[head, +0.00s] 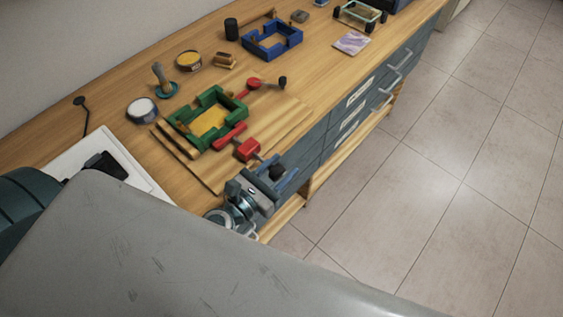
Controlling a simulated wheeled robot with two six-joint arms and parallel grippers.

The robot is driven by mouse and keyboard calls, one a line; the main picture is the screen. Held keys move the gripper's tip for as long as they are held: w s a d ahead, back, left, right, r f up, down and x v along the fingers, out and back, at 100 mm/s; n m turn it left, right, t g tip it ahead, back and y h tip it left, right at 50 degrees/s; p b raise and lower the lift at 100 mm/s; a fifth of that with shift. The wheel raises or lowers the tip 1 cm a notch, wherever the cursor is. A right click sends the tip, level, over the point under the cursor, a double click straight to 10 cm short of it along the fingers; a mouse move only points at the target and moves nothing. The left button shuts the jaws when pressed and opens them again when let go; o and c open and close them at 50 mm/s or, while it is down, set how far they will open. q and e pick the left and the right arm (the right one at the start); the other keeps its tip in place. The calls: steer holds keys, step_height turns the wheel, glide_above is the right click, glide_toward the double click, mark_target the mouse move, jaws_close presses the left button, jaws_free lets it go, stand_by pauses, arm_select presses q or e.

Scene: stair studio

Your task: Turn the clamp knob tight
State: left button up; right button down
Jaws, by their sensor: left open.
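A red clamp block (247,150) sits at the front edge of a wooden board (285,118) on the workbench. A short rod runs from it toward a black knob (277,172) at the bench's front edge. My left gripper (278,173) is open, with its blue fingers around or just beside the knob; I cannot tell whether they touch it. A green frame (183,123) with a yellow piece (209,121) inside lies on the board behind the clamp. A red bar (230,136) lies along the frame's front side. My right gripper is not in view.
A second red part (254,83) with a black knob (283,82) is at the board's far end. Drawers with handles (402,60) face the clear tiled floor.

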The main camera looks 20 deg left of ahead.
arm_select(q)
steer(key=shift+w+d, duration=0.1)
steer(key=shift+w, duration=0.2)
steer(key=shift+f, duration=0.1)
steer(key=c, duration=0.8)
